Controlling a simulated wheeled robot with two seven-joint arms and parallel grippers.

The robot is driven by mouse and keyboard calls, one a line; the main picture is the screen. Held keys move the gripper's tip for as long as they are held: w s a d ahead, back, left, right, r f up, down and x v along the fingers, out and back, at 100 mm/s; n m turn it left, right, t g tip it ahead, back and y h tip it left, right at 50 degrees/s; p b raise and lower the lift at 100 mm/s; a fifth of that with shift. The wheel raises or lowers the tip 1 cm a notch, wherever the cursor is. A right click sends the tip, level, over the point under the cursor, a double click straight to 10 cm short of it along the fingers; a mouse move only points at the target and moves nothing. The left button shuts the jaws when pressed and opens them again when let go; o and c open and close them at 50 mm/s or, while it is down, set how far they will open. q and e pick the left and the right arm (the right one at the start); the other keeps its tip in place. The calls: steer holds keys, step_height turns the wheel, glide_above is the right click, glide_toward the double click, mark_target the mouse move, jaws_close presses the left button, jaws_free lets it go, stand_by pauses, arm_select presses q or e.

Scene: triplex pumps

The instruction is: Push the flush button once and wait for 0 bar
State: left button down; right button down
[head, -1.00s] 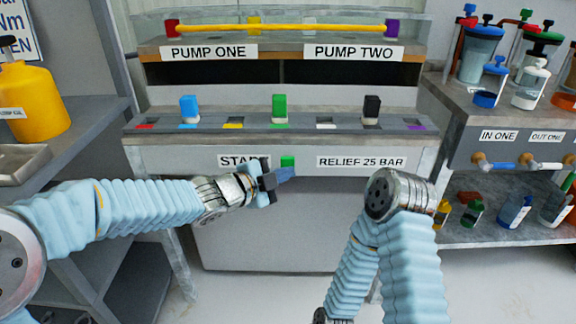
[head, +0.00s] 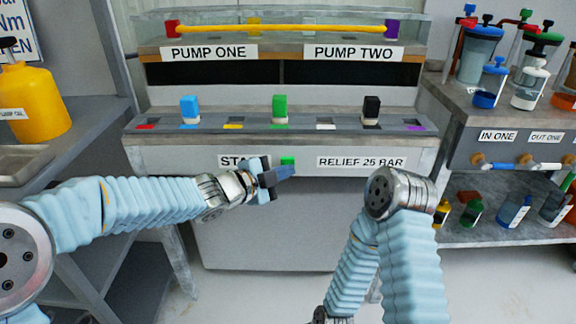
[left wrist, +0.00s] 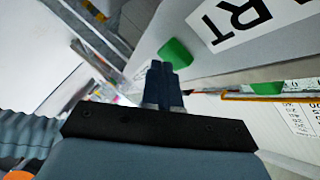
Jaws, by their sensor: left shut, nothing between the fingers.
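A small green button (head: 288,161) sits on the bench's front face, just right of a label (head: 229,161) that my left gripper partly hides. The button also shows in the left wrist view (left wrist: 175,53), beside label letters reading "RT". No label reading "flush" shows. My left gripper (head: 290,172) is shut and empty, its fingertips just below the button in the head view. In the left wrist view the shut fingertips (left wrist: 162,68) lie just below the green button; I cannot tell whether they touch. My right gripper is not in view. No pressure reading is legible.
A "RELIEF 25 BAR" label (head: 361,162) is right of the button. Blue (head: 189,108), green (head: 279,107) and black (head: 371,108) blocks stand on the bench top. A yellow bar (head: 280,28) spans the upper shelf. Side shelves hold a yellow bottle (head: 34,100) and several containers.

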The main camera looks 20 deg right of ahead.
arm_select(q)
steer(key=shift+w, duration=0.15)
stand_by(0.3)
steer(key=shift+s+a+b, duration=0.15)
steer(key=shift+s+b, duration=0.25)
steer(key=shift+s, duration=0.25)
steer(key=s+a+b, duration=0.1)
steer(key=s+b, duration=0.2)
steer(key=s, duration=0.2)
steer(key=shift+s+a+b, duration=0.3)
steer(key=shift+s+b, duration=0.1)
